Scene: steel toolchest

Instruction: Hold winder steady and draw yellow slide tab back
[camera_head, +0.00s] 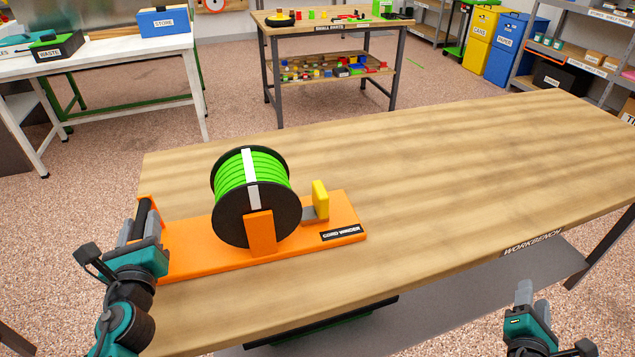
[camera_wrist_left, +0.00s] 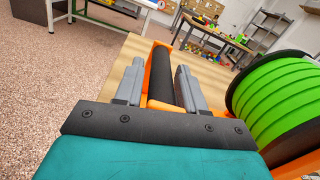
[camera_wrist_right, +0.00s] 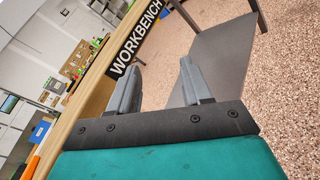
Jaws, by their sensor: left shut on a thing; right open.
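The orange cord winder (camera_head: 200,262) lies on the workbench, with a black spool (camera_head: 228,232) of green cord wound on it and a white strip across the cord. The yellow slide tab (camera_head: 320,202) stands upright on a grey piece to the right of the spool. My left gripper (camera_head: 141,228) is shut on the black grip bar (camera_wrist_left: 161,80) of the winder's handle at its left end, one finger on each side. My right gripper (camera_head: 532,295) is open and empty at the bench's front edge, well right of the tab; its fingers also show in the right wrist view (camera_wrist_right: 157,82).
The workbench top (camera_head: 430,170) is clear right of the winder. A small parts table (camera_head: 330,25) stands behind, and a white table (camera_head: 110,50) with bins is at the back left. A grey lower shelf (camera_head: 450,300) runs under the bench.

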